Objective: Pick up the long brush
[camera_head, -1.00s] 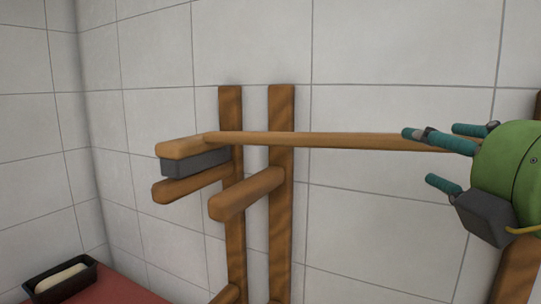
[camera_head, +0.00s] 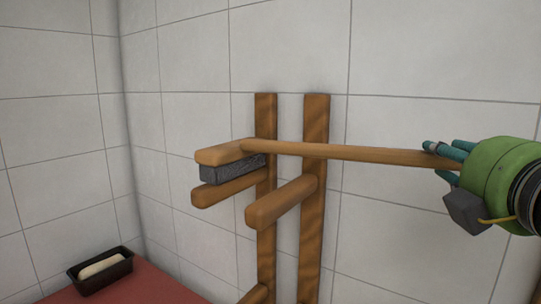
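The long brush (camera_head: 340,152) has a long wooden handle, a wooden head and a dark grey bristle block (camera_head: 232,169). Its head is at the left, just above a peg of the wooden wall rack (camera_head: 314,225). The gripper's teal fingers are closed around the handle's right part, two above and one below. The handle's far end is hidden by the fingers and the green palm.
A dark pan (camera_head: 119,272) with pale dough in it stands on a red surface (camera_head: 165,287) at the lower left. White tiled walls meet in a corner behind. The space above the brush is clear.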

